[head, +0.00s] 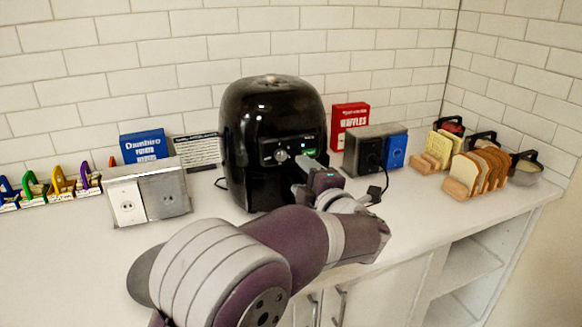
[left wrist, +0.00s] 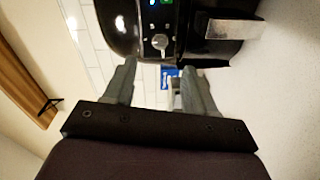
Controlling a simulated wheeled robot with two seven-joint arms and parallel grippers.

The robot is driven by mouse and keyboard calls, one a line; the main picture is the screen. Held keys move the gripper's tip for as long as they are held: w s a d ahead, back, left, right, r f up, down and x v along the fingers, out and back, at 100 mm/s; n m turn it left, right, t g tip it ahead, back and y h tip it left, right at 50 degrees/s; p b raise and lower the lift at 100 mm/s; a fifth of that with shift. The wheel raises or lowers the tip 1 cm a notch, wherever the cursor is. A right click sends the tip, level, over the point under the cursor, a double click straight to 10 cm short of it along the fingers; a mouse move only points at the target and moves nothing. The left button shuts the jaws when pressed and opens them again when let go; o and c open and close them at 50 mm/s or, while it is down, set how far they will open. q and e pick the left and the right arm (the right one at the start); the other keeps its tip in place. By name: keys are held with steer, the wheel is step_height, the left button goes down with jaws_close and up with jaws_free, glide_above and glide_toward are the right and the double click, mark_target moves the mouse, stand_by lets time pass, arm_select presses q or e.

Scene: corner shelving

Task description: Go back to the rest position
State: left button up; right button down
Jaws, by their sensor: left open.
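My left gripper (head: 303,178) is in front of the black air fryer (head: 272,105), near its control panel and dial. In the left wrist view, my left gripper (left wrist: 158,85) has its two fingers apart with nothing held between them. The air fryer (left wrist: 120,22) fills the top of that view, with its silver knob (left wrist: 160,42) and lit green and blue lights beyond the fingertips. From these views I cannot tell whether a finger touches the fryer. My right gripper is in neither view.
A double socket box (head: 148,195) and blue box (head: 143,145) stand left of the fryer. Right of it are a red waffle box (head: 349,122), another socket box (head: 364,150) and bread racks (head: 475,172). The white counter (head: 60,265) is clear at front left.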

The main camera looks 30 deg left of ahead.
arm_select(q)
steer(key=v, duration=0.3)
steer(key=shift+d, duration=0.1)
